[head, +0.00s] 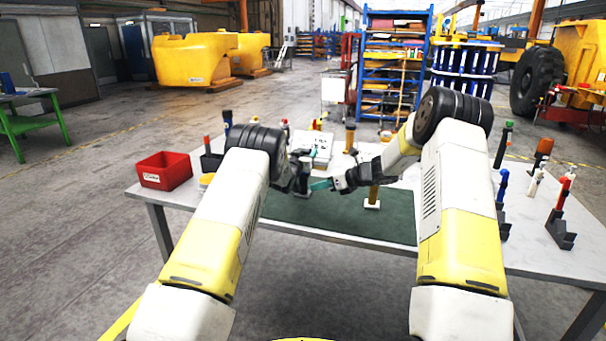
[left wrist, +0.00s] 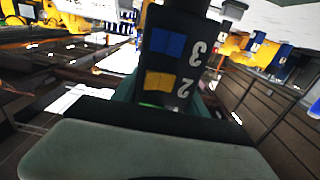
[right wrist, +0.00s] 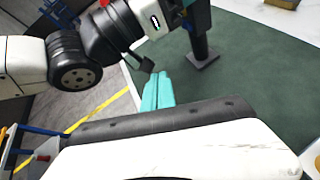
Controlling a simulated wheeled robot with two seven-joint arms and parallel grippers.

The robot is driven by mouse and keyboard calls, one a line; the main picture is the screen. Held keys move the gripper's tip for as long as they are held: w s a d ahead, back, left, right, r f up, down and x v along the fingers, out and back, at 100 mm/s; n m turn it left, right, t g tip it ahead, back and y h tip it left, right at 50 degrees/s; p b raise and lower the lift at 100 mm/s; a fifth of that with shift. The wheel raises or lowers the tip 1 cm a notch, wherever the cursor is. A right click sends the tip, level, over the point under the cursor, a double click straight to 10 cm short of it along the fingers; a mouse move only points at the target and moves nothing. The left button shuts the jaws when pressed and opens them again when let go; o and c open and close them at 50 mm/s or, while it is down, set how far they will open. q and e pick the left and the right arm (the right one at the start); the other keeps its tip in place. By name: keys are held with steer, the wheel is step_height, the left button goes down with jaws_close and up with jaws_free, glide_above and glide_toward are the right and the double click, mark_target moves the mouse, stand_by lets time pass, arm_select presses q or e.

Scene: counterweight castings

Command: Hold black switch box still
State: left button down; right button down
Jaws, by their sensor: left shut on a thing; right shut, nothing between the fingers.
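The black switch box (left wrist: 178,50) fills the middle of the left wrist view, with blue, yellow and green buttons and white numerals 3 and 2. My left gripper (head: 305,170) is shut on it; the box is mostly hidden by the gripper in the head view. In the right wrist view a dark post with a square foot (right wrist: 203,61) extends below the left gripper, at or close above the green mat (right wrist: 262,75). My right gripper (head: 321,185) is shut and empty, its teal fingertips (right wrist: 157,92) together, beside the left gripper and apart from the box.
A red bin (head: 165,171) stands at the table's left end. A yellow-brown post on a white foot (head: 372,204) stands close to my right gripper. Several stands with coloured handles, one a dark stand (head: 560,232), line the right side. The mat's front part (head: 340,219) is clear.

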steer(key=shift+w, duration=0.15)
arm_select(q)
steer(key=shift+d, duration=0.1)
arm_select(e)
steer(key=w+a, duration=0.3)
steer(key=w, duration=0.5)
steer(key=shift+w, duration=0.1)
stand_by(2.1)
steer(key=shift+w+a, duration=0.15)
steer(key=shift+w, duration=0.15)
